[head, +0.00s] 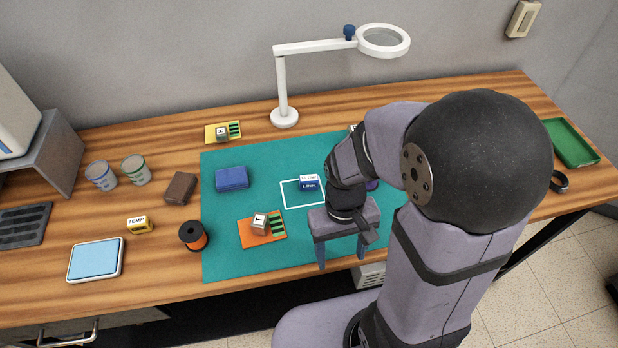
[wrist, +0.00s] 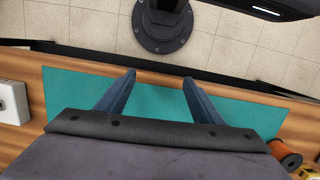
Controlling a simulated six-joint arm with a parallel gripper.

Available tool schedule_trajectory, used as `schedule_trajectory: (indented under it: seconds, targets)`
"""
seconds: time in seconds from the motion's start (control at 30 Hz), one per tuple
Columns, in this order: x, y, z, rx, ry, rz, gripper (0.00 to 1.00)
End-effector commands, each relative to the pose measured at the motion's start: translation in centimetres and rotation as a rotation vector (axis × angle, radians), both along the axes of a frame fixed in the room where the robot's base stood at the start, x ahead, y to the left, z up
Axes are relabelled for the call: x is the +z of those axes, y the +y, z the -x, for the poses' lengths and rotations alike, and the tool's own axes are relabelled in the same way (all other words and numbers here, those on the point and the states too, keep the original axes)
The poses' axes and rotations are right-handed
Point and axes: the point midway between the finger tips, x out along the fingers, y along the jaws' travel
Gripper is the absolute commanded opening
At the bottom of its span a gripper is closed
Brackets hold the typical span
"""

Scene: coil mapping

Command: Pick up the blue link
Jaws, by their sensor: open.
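A small dark blue piece with a white top and printed lettering (head: 310,184) lies inside a white outlined square on the green mat (head: 225,255) in the head view. I take it to be the blue link, but the lettering is too small to read surely. My gripper (head: 341,256) is open and empty, fingers pointing down, above the mat's front edge, nearer the front than the blue piece and to its right. In the wrist view my gripper (wrist: 159,79) shows spread fingers with nothing between them. The blue piece is not visible there.
A blue box (head: 231,179), an orange card with a cube (head: 260,224) and a black and orange spool (head: 193,236) lie left of the gripper. A white magnifier lamp (head: 284,115) stands behind. A purple thing (head: 372,185) is partly hidden by my arm.

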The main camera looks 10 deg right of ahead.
Motion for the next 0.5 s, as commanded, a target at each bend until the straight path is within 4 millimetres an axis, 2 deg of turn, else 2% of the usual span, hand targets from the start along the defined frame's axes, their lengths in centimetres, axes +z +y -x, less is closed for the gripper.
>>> schedule_trajectory:
  seconds: [0.13, 0.33, 0.43, 0.5]
  targets:
    - [0.0, 0.8, -4.6, 0.023, 0.023, 0.001, 0.61]
    - [-0.1, 1.9, -13.7, 0.013, -0.037, 0.001, 0.61]
    - [0.7, 2.2, -17.7, -0.015, -0.089, 0.001, 0.61]
    - [2.0, 2.4, -20.2, -0.039, -0.133, -0.001, 0.61]
